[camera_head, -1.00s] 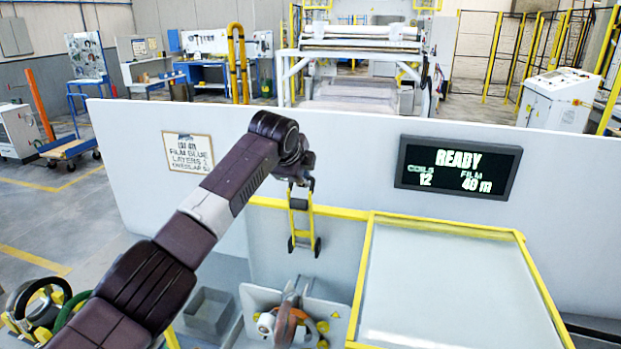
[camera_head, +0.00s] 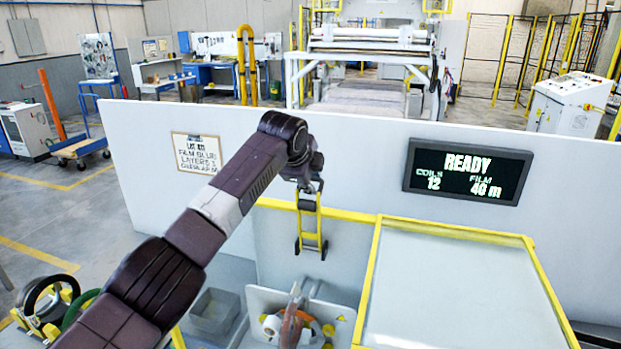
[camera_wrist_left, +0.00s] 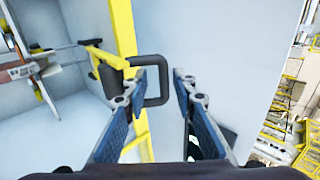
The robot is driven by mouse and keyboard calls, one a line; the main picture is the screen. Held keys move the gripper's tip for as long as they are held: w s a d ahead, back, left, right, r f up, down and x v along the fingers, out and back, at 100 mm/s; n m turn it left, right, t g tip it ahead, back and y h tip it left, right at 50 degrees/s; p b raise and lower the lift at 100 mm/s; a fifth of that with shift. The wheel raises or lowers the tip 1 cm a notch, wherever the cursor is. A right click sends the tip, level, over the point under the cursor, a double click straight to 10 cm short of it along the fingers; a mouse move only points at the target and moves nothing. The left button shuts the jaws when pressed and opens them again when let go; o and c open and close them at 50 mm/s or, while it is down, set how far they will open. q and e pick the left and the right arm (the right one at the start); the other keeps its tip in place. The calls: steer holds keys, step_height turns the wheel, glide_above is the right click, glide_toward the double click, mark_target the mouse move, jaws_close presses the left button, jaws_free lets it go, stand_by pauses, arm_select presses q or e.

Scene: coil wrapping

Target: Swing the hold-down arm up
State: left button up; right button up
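The hold-down arm (camera_head: 311,222) is a yellow ladder-like frame with dark lower ends, hanging below my left wrist in the head view. In the left wrist view, its yellow fork (camera_wrist_left: 104,57) carries a dark looped handle (camera_wrist_left: 166,85). My left gripper (camera_head: 310,185) is at the top of this arm. In the wrist view my left gripper (camera_wrist_left: 160,82) has its fingers apart, with the outer bar of the loop between the tips in the picture. Contact cannot be told. My right gripper is out of view.
A coil with orange parts (camera_head: 290,328) sits in a pale station below. A yellow-edged table (camera_head: 460,285) is at right. A white partition (camera_head: 360,155) stands behind, with a READY display (camera_head: 467,172) and a paper sign (camera_head: 196,153). A grey bin (camera_head: 214,312) is at lower left.

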arm_select(q)
steer(key=v, duration=1.2)
steer(key=shift+w, duration=0.1)
